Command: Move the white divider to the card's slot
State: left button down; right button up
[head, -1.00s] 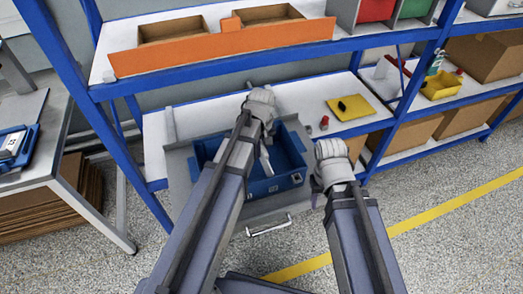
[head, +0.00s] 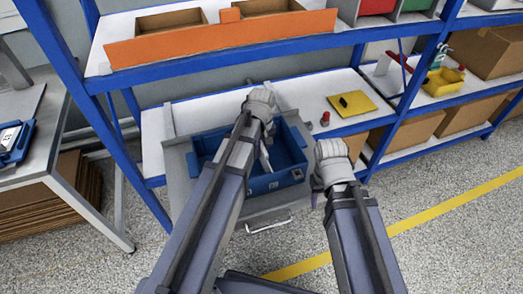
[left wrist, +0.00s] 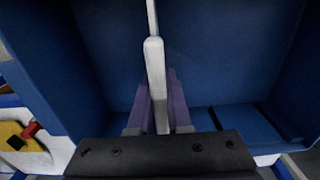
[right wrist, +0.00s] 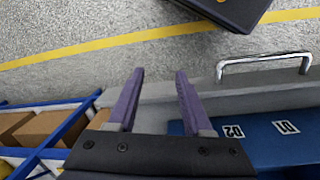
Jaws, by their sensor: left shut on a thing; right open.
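The white divider (left wrist: 155,75) is a thin upright plate held between the fingers of my left gripper (left wrist: 155,105). In the head view the divider (head: 265,158) shows below my left gripper (head: 262,125), inside the blue bin (head: 290,157). I cannot tell whether its lower edge sits in a slot. The bin's front wall carries small white cards, which read D2 (right wrist: 233,131) and D1 (right wrist: 286,127) in the right wrist view. My right gripper (right wrist: 158,95) is open and empty, beside the bin's right front.
The bin stands in a pulled-out grey drawer with a handle (head: 268,226). An orange-fronted shelf (head: 225,38) hangs above. Open floor lies to the right.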

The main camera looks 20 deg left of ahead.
pick_arm(q)
jog(key=shift+f+b, duration=0.3)
jog(key=shift+f, duration=0.1)
jog(key=c, duration=0.8)
grip_release()
jog(key=shift+r, duration=0.15)
notch_tip(320, 180, up, 8)
jog(key=p, duration=0.8)
jog(key=shift+f, duration=0.2)
